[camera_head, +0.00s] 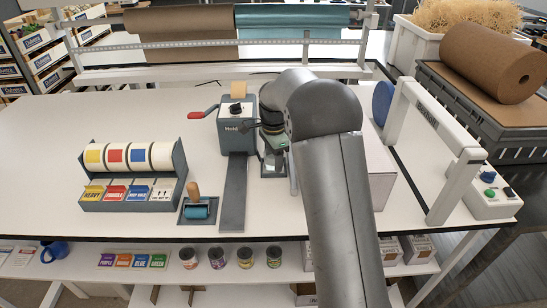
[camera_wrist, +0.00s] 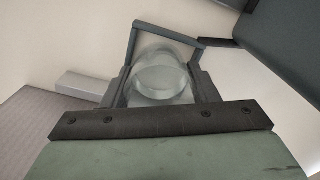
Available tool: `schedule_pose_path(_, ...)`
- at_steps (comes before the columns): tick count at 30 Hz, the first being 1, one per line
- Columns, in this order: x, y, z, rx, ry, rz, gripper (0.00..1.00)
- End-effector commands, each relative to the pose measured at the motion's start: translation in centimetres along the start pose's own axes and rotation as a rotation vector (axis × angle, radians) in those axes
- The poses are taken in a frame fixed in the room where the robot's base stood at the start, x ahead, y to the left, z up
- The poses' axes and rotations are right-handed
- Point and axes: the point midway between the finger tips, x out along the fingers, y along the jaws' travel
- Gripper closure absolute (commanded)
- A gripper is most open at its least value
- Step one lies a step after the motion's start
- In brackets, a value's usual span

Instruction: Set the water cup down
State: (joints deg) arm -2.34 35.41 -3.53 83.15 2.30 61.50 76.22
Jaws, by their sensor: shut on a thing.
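The water cup (camera_wrist: 160,82) is a clear, see-through cup. In the wrist view it sits between the two dark fingers of my gripper (camera_wrist: 162,90), which is shut on it. In the head view my gripper (camera_head: 273,150) is over the white table, just right of the grey tape dispenser, and my arm covers part of it. The cup is hard to make out there. I cannot tell whether its base touches the table.
The tape dispenser (camera_head: 236,125) with a red crank and its grey strip (camera_head: 233,195) are close on the left. A roller (camera_head: 197,209) lies on a small tray. A label rack (camera_head: 132,175) is farther left. A white box (camera_head: 378,170) and a sealer (camera_head: 445,160) are right.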

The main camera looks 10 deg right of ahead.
Motion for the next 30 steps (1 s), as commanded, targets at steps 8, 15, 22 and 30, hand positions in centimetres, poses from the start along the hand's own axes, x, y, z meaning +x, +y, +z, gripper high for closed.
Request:
schedule_pose_path(8,0.7,0.0,0.0,0.000,0.000,0.001,0.71)
schedule_pose_path(15,1.4,0.1,0.0,0.000,-0.001,0.005,0.71)
schedule_pose_path(22,2.1,0.2,0.1,0.000,-0.002,0.008,0.71)
schedule_pose_path(30,2.5,0.1,0.1,0.000,-0.002,0.006,0.71)
